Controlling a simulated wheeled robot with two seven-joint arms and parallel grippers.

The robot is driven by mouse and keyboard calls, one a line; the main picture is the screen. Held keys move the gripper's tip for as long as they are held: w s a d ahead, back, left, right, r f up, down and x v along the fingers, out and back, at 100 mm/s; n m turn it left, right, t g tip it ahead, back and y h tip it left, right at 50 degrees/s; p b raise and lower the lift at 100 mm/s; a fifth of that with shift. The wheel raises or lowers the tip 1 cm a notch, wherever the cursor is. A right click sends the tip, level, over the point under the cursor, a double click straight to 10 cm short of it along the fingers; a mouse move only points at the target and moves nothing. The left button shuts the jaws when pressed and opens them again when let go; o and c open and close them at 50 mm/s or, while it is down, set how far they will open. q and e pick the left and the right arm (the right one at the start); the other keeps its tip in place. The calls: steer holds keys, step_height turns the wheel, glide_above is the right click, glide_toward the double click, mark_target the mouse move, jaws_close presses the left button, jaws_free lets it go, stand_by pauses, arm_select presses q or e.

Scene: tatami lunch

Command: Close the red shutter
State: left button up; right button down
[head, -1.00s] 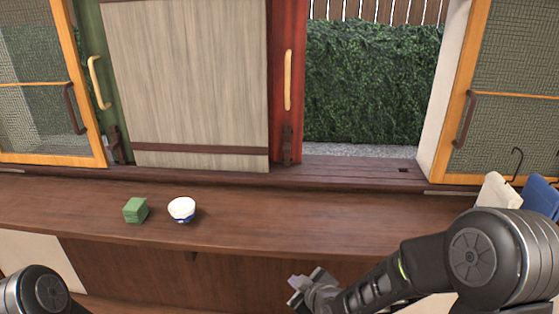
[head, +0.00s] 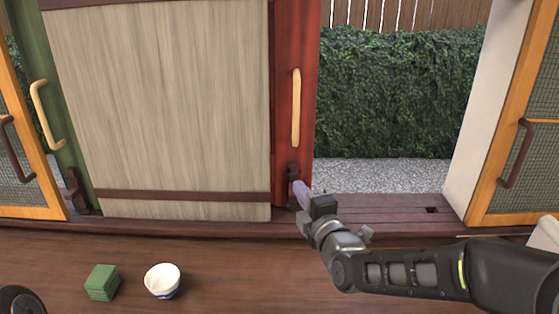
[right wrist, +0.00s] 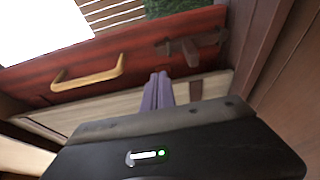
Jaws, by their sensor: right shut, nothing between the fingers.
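The red shutter (head: 283,140) stands upright in the window frame, its red edge post bearing a pale wooden handle (head: 296,108). A wide opening shows to its right. A dark latch (head: 293,172) sits low on the red post. My right gripper (head: 301,192) is shut and empty, its purple fingertips at the foot of the red post, close to the latch; I cannot tell whether they touch. In the right wrist view, the shut fingers (right wrist: 158,92) show in front of the red post (right wrist: 135,55) with its handle (right wrist: 90,76) and latch (right wrist: 185,48). My left gripper is out of view.
A dark sill track (head: 380,208) with a small dark slot (head: 432,210) runs under the opening. A green shutter edge (head: 50,110) stands left. On the counter are a green block (head: 102,283) and a white bowl (head: 162,280). A mesh panel (head: 530,120) stands right.

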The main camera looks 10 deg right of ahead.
mark_target(282, 161)
steer(key=shift+s+r, duration=0.15)
steer(key=shift+s, duration=0.05)
steer(key=shift+w, duration=0.1)
steer(key=w, duration=1)
steer(key=shift+a+p, duration=0.35)
steer(key=shift+a, duration=0.05)
